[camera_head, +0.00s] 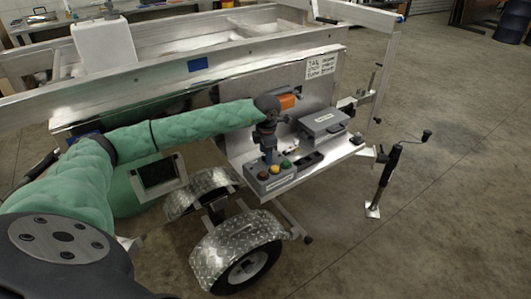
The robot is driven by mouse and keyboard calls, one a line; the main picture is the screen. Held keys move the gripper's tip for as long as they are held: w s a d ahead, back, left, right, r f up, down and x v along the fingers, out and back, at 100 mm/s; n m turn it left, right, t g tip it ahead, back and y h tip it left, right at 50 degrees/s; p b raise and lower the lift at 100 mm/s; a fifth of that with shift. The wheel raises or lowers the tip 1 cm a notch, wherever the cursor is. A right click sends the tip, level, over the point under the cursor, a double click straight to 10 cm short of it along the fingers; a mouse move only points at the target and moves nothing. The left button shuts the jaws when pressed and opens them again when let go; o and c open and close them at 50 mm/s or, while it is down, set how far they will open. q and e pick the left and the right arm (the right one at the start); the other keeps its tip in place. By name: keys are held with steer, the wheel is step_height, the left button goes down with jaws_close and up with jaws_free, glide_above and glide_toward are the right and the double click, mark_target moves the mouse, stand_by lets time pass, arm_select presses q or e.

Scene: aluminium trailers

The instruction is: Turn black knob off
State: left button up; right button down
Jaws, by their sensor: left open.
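A grey control box (284,181) sits on the trailer's front shelf, with red, amber and green round controls on its top. My left gripper (268,155) points down from the green-sleeved arm just above and behind these controls. It is open, and I see nothing held in it. I cannot make out a black knob apart from the dark gripper, which covers the back part of the box. Whether the fingers touch the box I cannot tell. My right gripper is not in view.
A grey lidded case (323,122) stands to the right on the shelf. An orange part (288,101) is behind the gripper. The trailer's side rail (150,78) runs behind my arm, and a wheel fender (232,245) is below. The concrete floor at right is clear around a jack stand (390,175).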

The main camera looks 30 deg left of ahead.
arm_select(q)
steer(key=r, duration=0.3)
steer(key=r+b, duration=0.1)
steer(key=r, duration=0.2)
steer(key=shift+s+d+r, duration=0.1)
steer(key=shift+d+r, duration=0.1)
steer(key=shift+r, duration=0.65)
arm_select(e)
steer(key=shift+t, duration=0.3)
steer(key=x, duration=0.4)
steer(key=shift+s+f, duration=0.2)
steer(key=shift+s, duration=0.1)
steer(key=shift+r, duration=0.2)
